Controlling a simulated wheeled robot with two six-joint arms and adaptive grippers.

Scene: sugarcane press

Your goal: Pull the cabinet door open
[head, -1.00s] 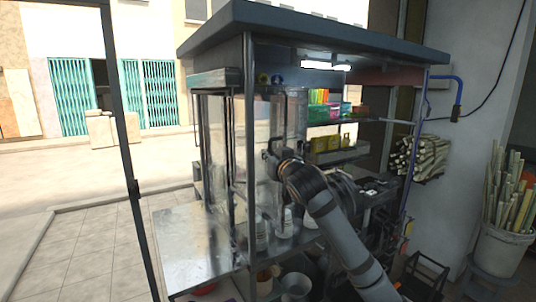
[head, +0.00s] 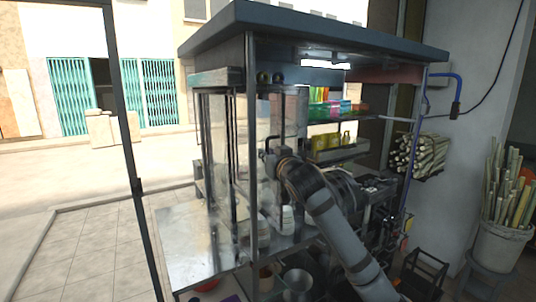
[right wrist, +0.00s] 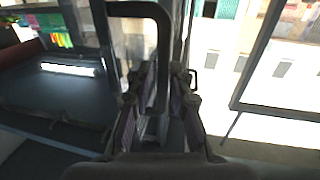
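The glass-paned cabinet (head: 214,150) stands on the metal counter of the stall in the head view. In the right wrist view, a dark loop-shaped door handle (right wrist: 163,45) comes down between the fingers of my right gripper (right wrist: 162,80). The fingers stand close on both sides of its bar and look shut on it. In the head view my right gripper (head: 268,153) is at the front of the cabinet, and my arm hides part of the counter behind it. My left gripper is not in view.
A metal counter (head: 182,245) juts out at the front left. Shelves with colourful cups (head: 330,110) are to the right of the cabinet. A bundle of cane (head: 422,155) and a bucket of cane (head: 498,245) stand further right. The paved floor (head: 85,255) at the left is clear.

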